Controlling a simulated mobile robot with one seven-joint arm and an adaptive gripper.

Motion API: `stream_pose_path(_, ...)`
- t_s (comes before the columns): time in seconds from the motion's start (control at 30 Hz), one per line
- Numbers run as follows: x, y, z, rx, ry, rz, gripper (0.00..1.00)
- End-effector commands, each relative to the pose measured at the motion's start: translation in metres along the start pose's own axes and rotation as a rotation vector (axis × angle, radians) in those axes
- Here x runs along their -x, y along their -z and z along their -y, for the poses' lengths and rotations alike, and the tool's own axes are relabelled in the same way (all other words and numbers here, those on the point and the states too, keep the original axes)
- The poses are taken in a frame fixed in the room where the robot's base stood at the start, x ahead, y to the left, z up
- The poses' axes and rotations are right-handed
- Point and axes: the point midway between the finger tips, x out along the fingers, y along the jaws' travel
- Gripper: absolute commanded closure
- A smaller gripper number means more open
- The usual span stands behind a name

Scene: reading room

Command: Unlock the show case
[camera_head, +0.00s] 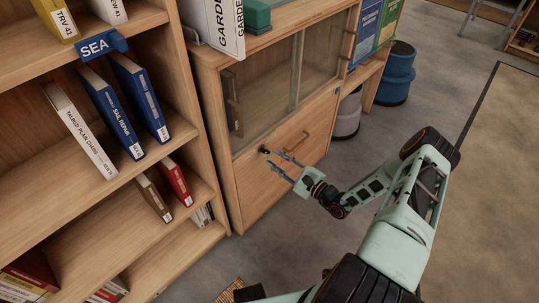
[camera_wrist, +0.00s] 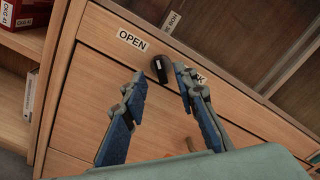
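The show case (camera_head: 247,163) is a wooden cabinet with glass panes above a wooden front. A dark lock knob (camera_head: 263,149) sits on that front below the glass; in the wrist view the black knob (camera_wrist: 160,68) lies between an OPEN label (camera_wrist: 132,40) on the left and a label (camera_wrist: 199,78) on the right, mostly hidden by a finger. My gripper (camera_head: 272,158) is open and empty in front of the knob. In the wrist view its blue-padded fingertips (camera_wrist: 159,76) stand either side of the knob's lower end; I cannot tell whether they touch it.
A wooden handle (camera_head: 296,142) is on the front right of the knob. A bookshelf (camera_head: 110,195) with several books stands close on the left. Binders (camera_head: 225,25) and a green box (camera_head: 257,16) are on top of the case.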

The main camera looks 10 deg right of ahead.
Motion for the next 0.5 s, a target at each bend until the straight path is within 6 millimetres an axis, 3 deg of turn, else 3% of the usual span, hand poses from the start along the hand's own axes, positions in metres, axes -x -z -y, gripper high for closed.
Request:
stream_pose_path(0.2,0.048,0.001,0.001,-0.001,0.001,-0.003,0.73)
stream_pose_path(0.5,0.076,0.000,0.000,0.000,0.000,0.000,0.73)
